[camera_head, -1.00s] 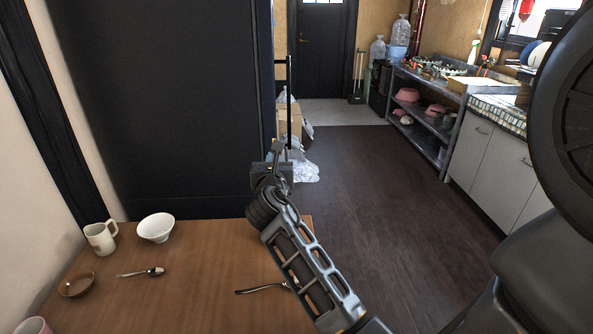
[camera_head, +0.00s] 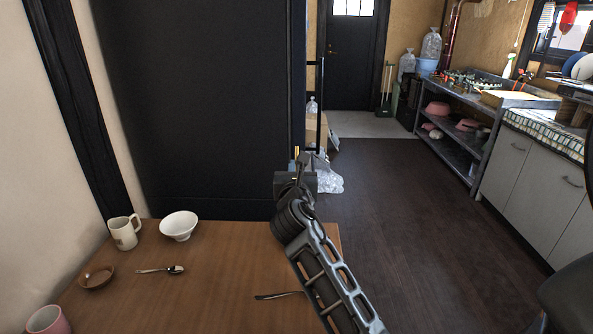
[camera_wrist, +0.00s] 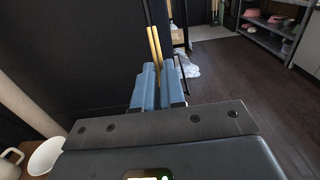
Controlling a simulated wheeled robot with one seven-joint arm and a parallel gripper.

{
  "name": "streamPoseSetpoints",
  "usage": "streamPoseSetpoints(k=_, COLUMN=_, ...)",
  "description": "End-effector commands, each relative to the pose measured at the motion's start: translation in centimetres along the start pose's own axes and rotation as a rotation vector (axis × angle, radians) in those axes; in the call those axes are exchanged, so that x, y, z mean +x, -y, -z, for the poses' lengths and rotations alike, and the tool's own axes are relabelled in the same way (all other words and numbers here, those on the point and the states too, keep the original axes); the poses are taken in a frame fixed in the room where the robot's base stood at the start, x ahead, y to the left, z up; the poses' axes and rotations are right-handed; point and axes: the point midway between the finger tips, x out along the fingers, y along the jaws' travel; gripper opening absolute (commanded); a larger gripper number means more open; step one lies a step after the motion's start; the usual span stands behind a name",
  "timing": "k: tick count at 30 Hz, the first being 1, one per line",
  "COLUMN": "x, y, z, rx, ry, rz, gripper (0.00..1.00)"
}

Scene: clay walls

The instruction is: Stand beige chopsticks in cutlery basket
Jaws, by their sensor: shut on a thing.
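My gripper (camera_wrist: 159,86) is shut on the beige chopsticks (camera_wrist: 155,45), which stick up and away from between its blue-grey fingers in the wrist view. In the head view my gripper (camera_head: 297,172) is at the far right corner of the wooden table, raised in front of the dark panel. The chopsticks show there only as a small light tip (camera_head: 297,152). I cannot make out a cutlery basket in either view.
The wooden table (camera_head: 215,280) holds a mug (camera_head: 124,232), a white bowl (camera_head: 179,226), a small brown dish (camera_head: 97,277), a spoon (camera_head: 162,270), another utensil (camera_head: 279,295) and a pink cup (camera_head: 47,321). Dark floor (camera_head: 400,220) is open to the right. A metal shelf (camera_head: 458,150) and counter (camera_head: 535,180) stand beyond.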

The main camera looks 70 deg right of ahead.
Motion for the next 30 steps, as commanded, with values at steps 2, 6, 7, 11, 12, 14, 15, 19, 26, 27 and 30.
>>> streamPoseSetpoints(k=2, x=0.0, y=0.0, z=0.8, rx=0.000, ry=0.000, rz=0.001, gripper=0.00)
streamPoseSetpoints(k=6, x=0.0, y=0.0, z=1.7, rx=0.000, ry=0.000, rz=0.001, gripper=0.00)
streamPoseSetpoints(k=7, x=0.0, y=0.0, z=1.9, rx=0.000, ry=0.000, rz=0.001, gripper=0.00)
streamPoseSetpoints(k=11, x=0.0, y=0.0, z=2.6, rx=0.000, ry=0.000, rz=0.001, gripper=0.00)
streamPoseSetpoints(k=12, x=0.0, y=0.0, z=2.8, rx=0.000, ry=0.000, rz=0.001, gripper=0.00)
streamPoseSetpoints(k=14, x=0.0, y=0.0, z=3.2, rx=-0.001, ry=-0.001, rz=0.000, gripper=0.00)
streamPoseSetpoints(k=15, x=0.0, y=0.0, z=3.5, rx=0.000, ry=-0.001, rz=0.000, gripper=0.00)
streamPoseSetpoints(k=19, x=0.0, y=-0.1, z=4.4, rx=0.000, ry=-0.001, rz=-0.001, gripper=0.00)
streamPoseSetpoints(k=26, x=0.0, y=0.0, z=6.1, rx=0.000, ry=-0.001, rz=0.000, gripper=0.00)
streamPoseSetpoints(k=27, x=0.0, y=0.0, z=6.4, rx=0.000, ry=-0.001, rz=0.000, gripper=0.00)
streamPoseSetpoints(k=30, x=0.0, y=-0.1, z=7.1, rx=-0.001, ry=-0.002, rz=-0.001, gripper=0.00)
